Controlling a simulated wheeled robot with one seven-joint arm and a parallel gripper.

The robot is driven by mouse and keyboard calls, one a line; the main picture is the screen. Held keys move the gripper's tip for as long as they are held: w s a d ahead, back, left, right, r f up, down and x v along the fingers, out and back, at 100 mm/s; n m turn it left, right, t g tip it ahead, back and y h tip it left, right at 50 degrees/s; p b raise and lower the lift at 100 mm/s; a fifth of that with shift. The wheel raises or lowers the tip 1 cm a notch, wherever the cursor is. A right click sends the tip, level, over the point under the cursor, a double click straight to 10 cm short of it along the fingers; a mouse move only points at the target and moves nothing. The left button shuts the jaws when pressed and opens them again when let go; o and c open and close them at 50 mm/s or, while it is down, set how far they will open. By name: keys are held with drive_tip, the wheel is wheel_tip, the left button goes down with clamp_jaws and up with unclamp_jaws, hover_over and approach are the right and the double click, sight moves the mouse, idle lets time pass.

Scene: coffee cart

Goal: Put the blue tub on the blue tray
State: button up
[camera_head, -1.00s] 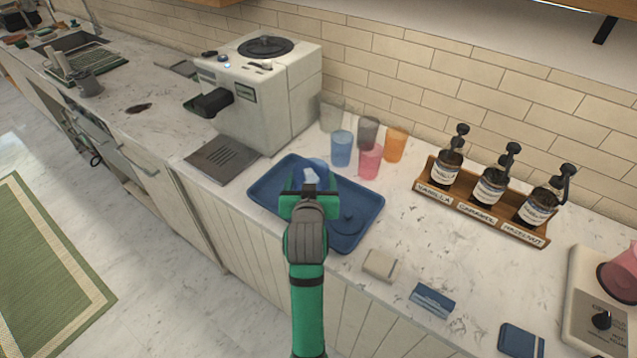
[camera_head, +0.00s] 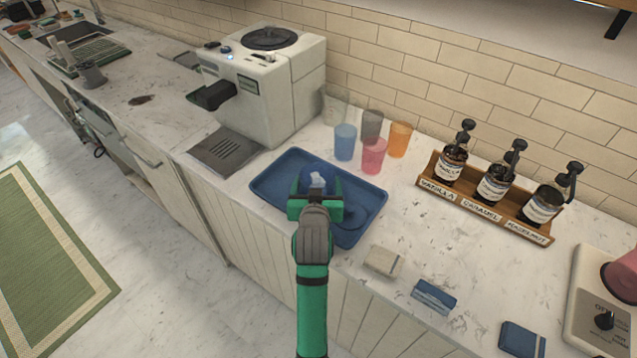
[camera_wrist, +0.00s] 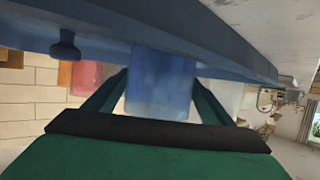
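The blue tray (camera_head: 268,190) lies on the counter in the head view, with a raised rim and a small dark blue round thing on its right part. The blue tub (camera_head: 314,170) shows just beyond my gripper (camera_head: 316,190), over the middle of the tray; my gripper hides much of it. In the wrist view the tub (camera_wrist: 160,85) sits between the two green fingers, which meet its sides. My gripper looks shut on it. The tray (camera_wrist: 235,45) fills the top of the wrist view. The tub is at or very close to the tray surface; contact is unclear.
Several translucent cups, including a blue cup (camera_head: 345,142) and a pink cup (camera_head: 374,156), stand behind the tray. A coffee machine (camera_head: 265,85) is at the left. A syrup rack (camera_head: 490,210) stands at the right. Folded cloths (camera_head: 384,261) lie in front.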

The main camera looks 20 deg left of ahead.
drive_tip(key=shift+o, duration=1.1)
drive_tip(key=shift+r, duration=0.1)
drive_tip(key=shift+r, duration=0.15)
drive_tip(key=v, duration=1.2)
drive_tip(key=shift+d, duration=0.15)
